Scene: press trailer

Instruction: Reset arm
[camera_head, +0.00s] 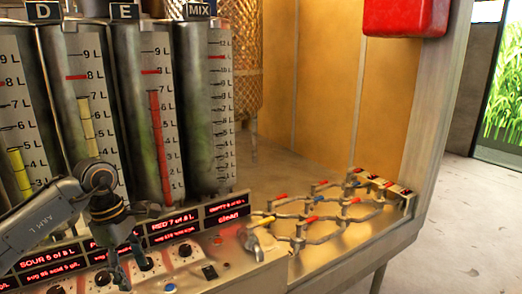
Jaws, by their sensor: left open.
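My left arm (45,215) comes in from the left edge, bent at a joint in front of the metal cylinders. My left gripper (131,270) points down over the control panel (195,272), its fingers apart with nothing seen between them. The fingers are close to a round knob (143,264) on the panel; I cannot tell whether they touch it. The gripper and arm hide part of the displays behind them. My right arm and gripper are not in view.
Tall cylinders with litre scales stand behind the panel, including one marked E (146,110) with a red column and one marked MIX (207,110). Red displays (172,227) line the panel. A pipe network (330,210) with coloured handles lies right. A red box (405,17) hangs above.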

